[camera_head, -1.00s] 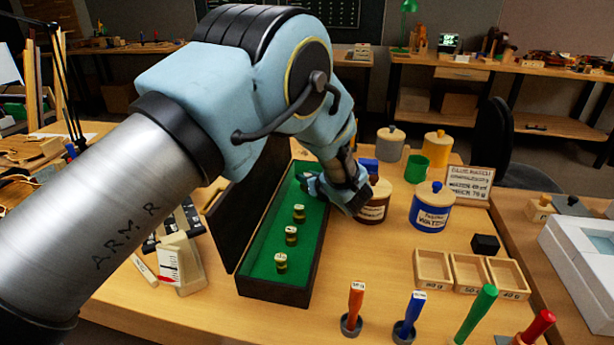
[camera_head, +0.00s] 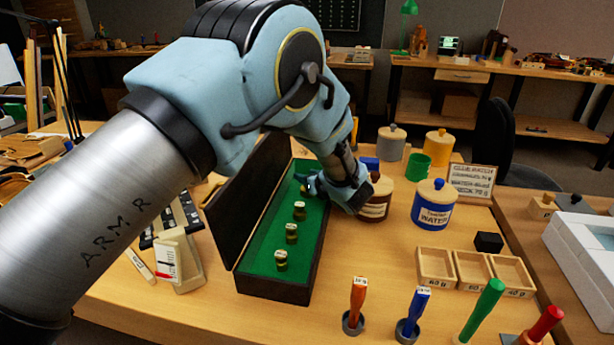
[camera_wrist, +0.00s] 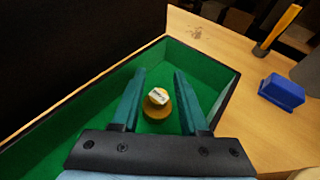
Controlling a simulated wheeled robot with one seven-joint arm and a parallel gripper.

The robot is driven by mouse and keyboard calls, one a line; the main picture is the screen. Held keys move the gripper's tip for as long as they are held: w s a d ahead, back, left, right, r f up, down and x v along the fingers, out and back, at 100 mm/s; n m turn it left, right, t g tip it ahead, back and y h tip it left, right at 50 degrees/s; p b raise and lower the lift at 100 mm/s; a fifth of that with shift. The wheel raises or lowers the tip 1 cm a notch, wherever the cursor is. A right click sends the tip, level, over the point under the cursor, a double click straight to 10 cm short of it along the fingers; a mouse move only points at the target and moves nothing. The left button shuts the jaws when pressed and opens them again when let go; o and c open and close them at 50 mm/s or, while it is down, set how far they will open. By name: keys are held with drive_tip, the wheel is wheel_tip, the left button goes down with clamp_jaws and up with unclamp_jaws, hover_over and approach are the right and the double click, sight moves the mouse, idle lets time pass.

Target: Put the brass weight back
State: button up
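A brass weight (camera_wrist: 158,107) with a pale label on top stands in the far end of the green-lined box (camera_wrist: 40,146) in the wrist view. My gripper (camera_wrist: 159,72) is open, with one finger on each side of this weight and visible gaps between. In the head view my gripper (camera_head: 311,184) reaches down into the far end of the long dark box (camera_head: 276,292) and largely hides that weight. Several more brass weights stand in a row nearer, including one at the front (camera_head: 281,260), one behind it (camera_head: 291,233) and another (camera_head: 299,211).
The box's raised lid (camera_head: 246,205) stands along its left side. A brown labelled jar (camera_head: 376,205) is close right of my gripper, with a blue-labelled water jar (camera_head: 432,206) beyond. Small wooden trays (camera_head: 435,268) and coloured-handled tools (camera_head: 357,300) stand at front right.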

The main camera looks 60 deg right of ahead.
drive_tip(key=shift+o, duration=0.9)
drive_tip(key=shift+s+a+f, duration=0.1)
drive_tip(key=shift+a+f, duration=0.05)
drive_tip(key=shift+f, duration=0.25)
drive_tip(key=shift+s+a+f, duration=0.1)
drive_tip(key=shift+f, duration=0.3)
drive_tip(key=shift+r, duration=0.1)
drive_tip(key=r+p, duration=0.1)
drive_tip(key=p, duration=0.1)
drive_tip(key=shift+d+r+p, duration=0.1)
drive_tip(key=shift+r+p, duration=0.15)
drive_tip(key=shift+p, duration=0.15)
drive_tip(key=b+v, duration=0.1)
drive_tip(key=v, duration=0.3)
drive_tip(key=b+v, duration=0.1)
drive_tip(key=v, duration=0.3)
drive_tip(key=b+v, duration=0.2)
drive_tip(key=v, duration=0.2)
drive_tip(key=shift+w+d+r, duration=0.1)
drive_tip(key=shift+d+r, duration=0.05)
drive_tip(key=shift+r, duration=0.1)
